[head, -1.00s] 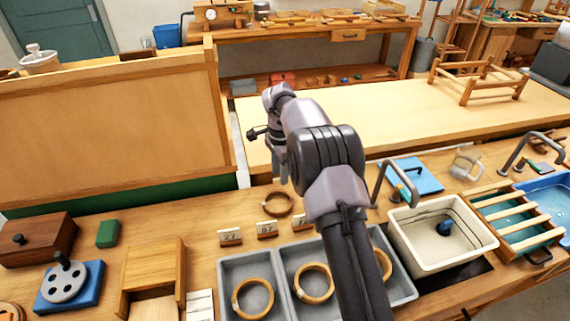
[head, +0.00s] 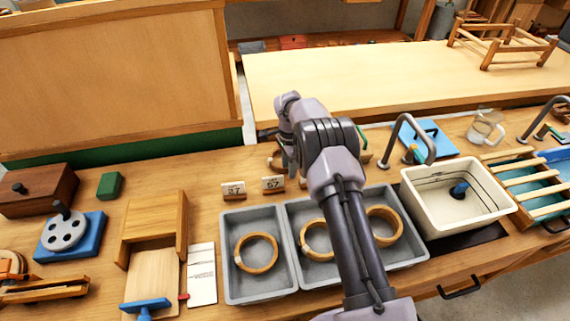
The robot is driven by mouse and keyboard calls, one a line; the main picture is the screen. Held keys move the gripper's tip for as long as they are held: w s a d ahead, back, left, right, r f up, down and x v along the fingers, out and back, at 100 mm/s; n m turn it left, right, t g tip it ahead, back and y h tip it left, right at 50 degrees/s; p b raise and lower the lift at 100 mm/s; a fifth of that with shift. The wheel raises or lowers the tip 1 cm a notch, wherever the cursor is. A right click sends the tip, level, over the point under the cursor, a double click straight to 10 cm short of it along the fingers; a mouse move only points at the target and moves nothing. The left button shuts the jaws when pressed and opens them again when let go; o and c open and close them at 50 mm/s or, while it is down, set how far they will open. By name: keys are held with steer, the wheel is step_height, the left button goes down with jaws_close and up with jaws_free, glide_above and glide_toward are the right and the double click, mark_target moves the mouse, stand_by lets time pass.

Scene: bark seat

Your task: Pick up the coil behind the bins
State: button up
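The tan ring-shaped coil (head: 275,160) lies on the bench behind the bins, just behind the number cards. My wrist hides much of it. Three grey bins stand in a row in front: the left bin (head: 230,285) and the other two each hold a similar coil, the left one (head: 256,253), the middle one (head: 313,240) and the right one (head: 386,226). My arm crosses over the middle and right bins. My gripper (head: 290,160) points down close to the coil behind the bins; its fingers are mostly hidden, so I cannot tell whether they touch it.
Small number cards (head: 233,190) stand between the bins and that coil. A white basin (head: 455,205) with a curved tap (head: 405,130) is at the right. A wooden jig (head: 155,240) and white paper (head: 202,275) lie left of the bins. A tall wooden panel (head: 110,80) rises behind.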

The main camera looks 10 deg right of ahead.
steer(key=shift+r, duration=0.15)
steer(key=shift+c, duration=0.3)
jaws_close()
